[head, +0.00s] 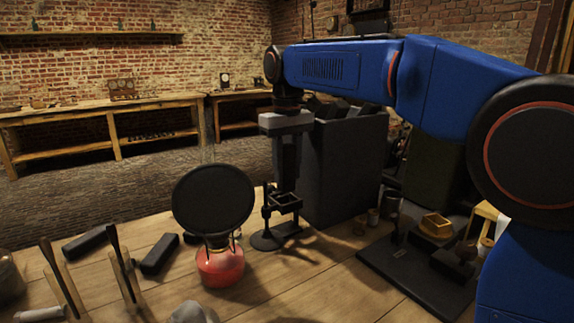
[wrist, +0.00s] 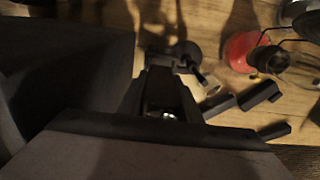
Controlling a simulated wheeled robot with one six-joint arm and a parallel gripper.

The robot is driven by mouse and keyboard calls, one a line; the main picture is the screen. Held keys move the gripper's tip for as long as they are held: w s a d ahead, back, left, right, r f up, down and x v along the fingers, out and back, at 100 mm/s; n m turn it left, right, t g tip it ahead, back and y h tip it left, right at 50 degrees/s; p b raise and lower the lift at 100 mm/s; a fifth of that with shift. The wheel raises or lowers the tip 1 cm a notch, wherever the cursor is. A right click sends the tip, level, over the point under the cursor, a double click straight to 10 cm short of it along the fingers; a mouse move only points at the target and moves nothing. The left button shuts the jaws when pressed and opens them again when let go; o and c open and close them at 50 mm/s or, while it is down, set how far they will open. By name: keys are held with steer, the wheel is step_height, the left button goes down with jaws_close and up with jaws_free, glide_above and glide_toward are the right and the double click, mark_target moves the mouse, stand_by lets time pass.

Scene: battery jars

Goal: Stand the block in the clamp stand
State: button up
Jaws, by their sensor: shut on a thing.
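The clamp stand (head: 284,203) is on the wooden table, with a round dark base, a post and a small open square frame. My gripper (head: 287,182) points down directly above or very near this frame. It is shut on a dark block (wrist: 165,92), which is hard to tell from the dark fingers. The block looks upright. In the wrist view, the stand's round base (wrist: 187,50) shows just beyond the fingers. I cannot tell whether the block's lower end is inside the frame, since the fingers and shadow hide it.
A tall dark bin (head: 345,165) with black blocks in it stands close right of my gripper. A red burner (head: 220,266) with a black disc (head: 213,200) stands left of the stand. Loose dark blocks (head: 160,253) lie farther left. A black board (head: 405,265) is at right.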

mark_target(288, 188)
steer(key=shift+f, duration=2.7)
stand_by(2.3)
steer(key=o, duration=1.3)
steer(key=shift+o, duration=0.2)
step_height(288, 188, up, 17)
steer(key=shift+f, duration=0.1)
steer(key=shift+r, duration=0.25)
steer(key=shift+s, duration=0.1)
